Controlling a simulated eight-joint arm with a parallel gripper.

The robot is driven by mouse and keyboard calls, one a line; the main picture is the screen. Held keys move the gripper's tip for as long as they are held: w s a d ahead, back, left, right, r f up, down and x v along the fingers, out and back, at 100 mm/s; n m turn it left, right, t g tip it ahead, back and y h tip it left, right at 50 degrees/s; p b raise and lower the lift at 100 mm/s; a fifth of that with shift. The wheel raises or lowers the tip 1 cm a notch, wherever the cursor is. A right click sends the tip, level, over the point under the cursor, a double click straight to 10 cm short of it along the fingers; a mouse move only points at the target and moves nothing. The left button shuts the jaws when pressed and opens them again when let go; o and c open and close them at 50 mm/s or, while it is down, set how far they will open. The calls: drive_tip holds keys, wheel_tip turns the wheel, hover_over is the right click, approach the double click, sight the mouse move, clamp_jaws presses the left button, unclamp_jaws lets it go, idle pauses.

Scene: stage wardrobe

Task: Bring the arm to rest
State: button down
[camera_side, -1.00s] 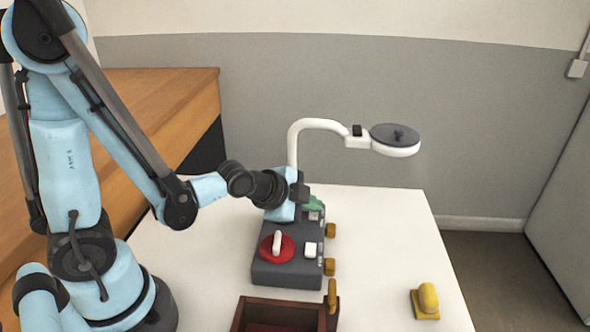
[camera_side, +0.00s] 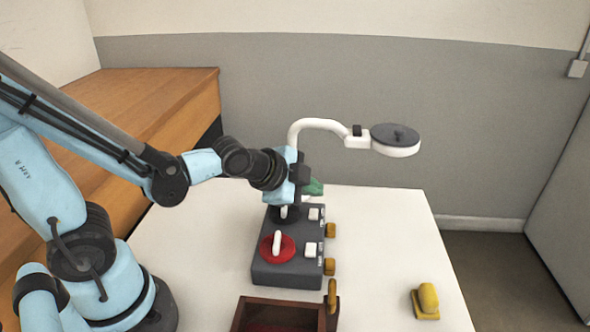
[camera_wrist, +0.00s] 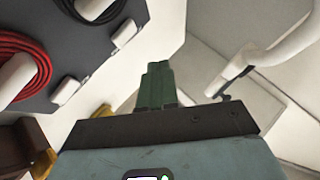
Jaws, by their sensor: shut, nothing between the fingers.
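My wrist hides part of the far end of the box in the side view.
An open brown box (camera_side: 240,316) is in front, a yellow block (camera_side: 427,300) at right. The table (camera_side: 385,235) is clear between.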

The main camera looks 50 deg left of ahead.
drive_tip(key=shift+s+d+r, duration=0.1)
drive_tip(key=shift+r, duration=0.55)
drive_tip(key=s+a+r+n+g, duration=0.2)
drive_tip(key=s+a+n+g, duration=0.1)
drive_tip(key=s+n, duration=0.5)
drive_tip(key=shift+n+y, duration=0.4)
drive_tip(key=shift+n, duration=1.3)
